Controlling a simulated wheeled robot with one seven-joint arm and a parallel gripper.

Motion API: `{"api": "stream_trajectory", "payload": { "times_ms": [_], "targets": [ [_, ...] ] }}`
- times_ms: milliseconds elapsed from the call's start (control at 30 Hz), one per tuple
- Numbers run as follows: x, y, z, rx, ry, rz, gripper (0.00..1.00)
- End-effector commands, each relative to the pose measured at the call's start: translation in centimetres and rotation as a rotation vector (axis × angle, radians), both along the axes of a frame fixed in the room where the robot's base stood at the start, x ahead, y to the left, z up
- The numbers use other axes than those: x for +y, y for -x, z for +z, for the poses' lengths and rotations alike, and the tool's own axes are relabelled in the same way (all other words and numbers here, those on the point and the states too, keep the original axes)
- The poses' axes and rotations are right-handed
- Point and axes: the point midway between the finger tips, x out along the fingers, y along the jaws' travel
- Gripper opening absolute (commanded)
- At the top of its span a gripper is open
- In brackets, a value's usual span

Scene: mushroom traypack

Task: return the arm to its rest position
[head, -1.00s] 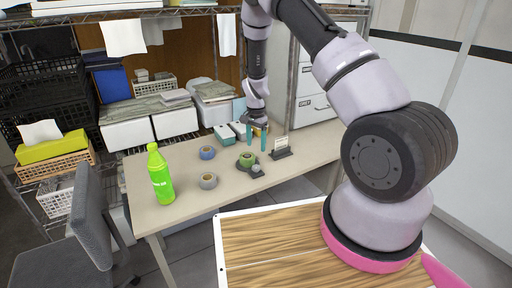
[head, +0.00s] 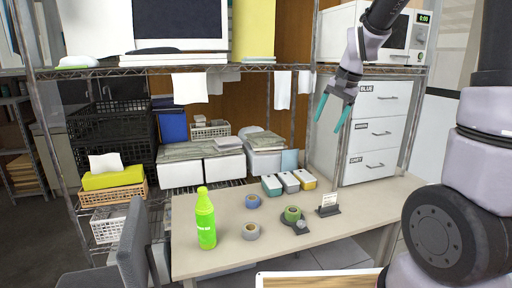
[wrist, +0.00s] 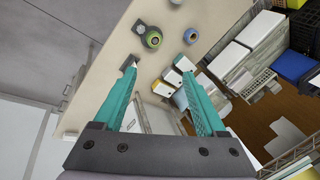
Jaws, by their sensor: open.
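My gripper (head: 337,111) has teal fingers and is raised well above the table, in front of the white drawer cabinet at the right in the head view. It also shows in the wrist view (wrist: 160,90), with its two fingers spread apart and nothing between them. My arm reaches up out of the top of the head view, and another part of it stands at the right edge.
The beige table (head: 330,242) holds a green bottle (head: 205,220), a blue tape roll (head: 252,201), a grey tape roll (head: 250,231), a green tape roll (head: 292,214) on a dispenser and a card holder (head: 328,204). A chair (head: 128,245), drawer cabinet (head: 372,130) and wire shelves (head: 200,69) surround it.

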Motion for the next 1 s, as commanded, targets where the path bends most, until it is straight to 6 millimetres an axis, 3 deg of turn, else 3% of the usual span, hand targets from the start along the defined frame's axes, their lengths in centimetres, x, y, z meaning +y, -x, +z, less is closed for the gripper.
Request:
{"api": "stream_trajectory", "payload": {
  "times_ms": [33, 200, 333, 500, 700, 1000],
  "targets": [
    [-0.4, 1.8, 2.1, -0.038, 0.000, 0.016, 0.74],
    [-1.4, 7.6, 6.6, -0.142, 0.020, 0.081, 0.74],
    [-2.1, 12.2, 8.9, -0.219, 0.054, 0.127, 0.74],
    [-2.6, 17.2, 10.2, -0.300, 0.105, 0.172, 0.74],
    [-2.8, 19.9, 10.4, -0.345, 0.143, 0.198, 0.74],
    [-2.9, 20.2, 10.4, -0.348, 0.147, 0.200, 0.74]
  ]
}}
